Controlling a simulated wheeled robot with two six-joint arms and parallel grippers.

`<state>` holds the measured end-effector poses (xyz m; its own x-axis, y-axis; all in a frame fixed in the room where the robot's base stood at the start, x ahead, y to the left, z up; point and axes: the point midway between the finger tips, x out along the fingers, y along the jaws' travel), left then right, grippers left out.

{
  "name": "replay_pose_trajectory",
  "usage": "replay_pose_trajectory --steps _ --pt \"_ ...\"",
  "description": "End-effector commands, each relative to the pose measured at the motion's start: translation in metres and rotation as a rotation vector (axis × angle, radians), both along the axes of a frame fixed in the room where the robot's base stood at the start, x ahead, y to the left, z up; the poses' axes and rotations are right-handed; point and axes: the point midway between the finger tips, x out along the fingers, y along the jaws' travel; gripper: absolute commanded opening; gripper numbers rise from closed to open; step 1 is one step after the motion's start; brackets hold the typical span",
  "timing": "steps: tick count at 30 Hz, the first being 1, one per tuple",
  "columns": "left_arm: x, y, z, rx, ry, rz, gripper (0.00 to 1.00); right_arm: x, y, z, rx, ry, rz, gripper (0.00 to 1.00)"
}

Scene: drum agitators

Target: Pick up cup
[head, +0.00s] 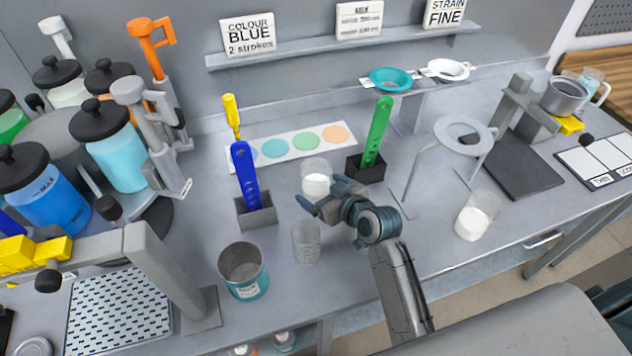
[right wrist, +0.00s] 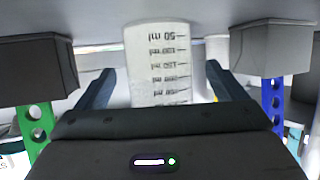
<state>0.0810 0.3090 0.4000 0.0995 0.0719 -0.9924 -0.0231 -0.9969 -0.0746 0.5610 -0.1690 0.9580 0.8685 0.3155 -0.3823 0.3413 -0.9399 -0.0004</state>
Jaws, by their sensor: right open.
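A clear cup with white contents (head: 316,184) stands on the bench between the blue and green paddle holders. My right gripper (head: 324,196) is open, just in front of this cup, with its fingers pointing toward it. In the right wrist view, which is upside down, a cup with ml marks (right wrist: 158,70) shows centred between the open fingers (right wrist: 157,85), with a gap on each side. An empty-looking clear cup (head: 306,243) stands nearer the front. Another cup with white contents (head: 477,217) stands to the right. My left gripper is not in view.
The blue paddle holder (head: 257,214) and green paddle holder (head: 370,170) flank the cup. A teal-based metal can (head: 244,272) stands at front left. A ring stand (head: 465,136) is to the right. Coloured jars (head: 117,158) crowd the left.

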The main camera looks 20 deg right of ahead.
Motion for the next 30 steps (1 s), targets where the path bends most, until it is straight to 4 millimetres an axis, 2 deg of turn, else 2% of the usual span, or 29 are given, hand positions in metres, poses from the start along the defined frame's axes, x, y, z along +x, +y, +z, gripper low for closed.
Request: replay_pose_trajectory --steps 1,6,13,14,22,30 --pt "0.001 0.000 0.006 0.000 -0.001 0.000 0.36 0.007 0.002 0.000 0.001 0.001 0.001 0.91" --pt "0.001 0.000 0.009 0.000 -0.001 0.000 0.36 0.019 0.006 -0.008 0.000 0.000 0.000 0.91" --pt "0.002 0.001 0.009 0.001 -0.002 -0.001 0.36 0.020 0.007 -0.010 -0.001 0.000 -0.001 0.91" --pt "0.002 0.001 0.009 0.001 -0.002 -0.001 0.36 0.020 0.007 -0.010 -0.001 0.000 -0.001 0.89" --pt "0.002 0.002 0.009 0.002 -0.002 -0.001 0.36 0.020 0.007 -0.009 0.000 0.000 -0.001 0.36" --pt "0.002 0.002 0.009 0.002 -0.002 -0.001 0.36 0.020 0.007 -0.009 -0.001 -0.001 -0.001 0.36"
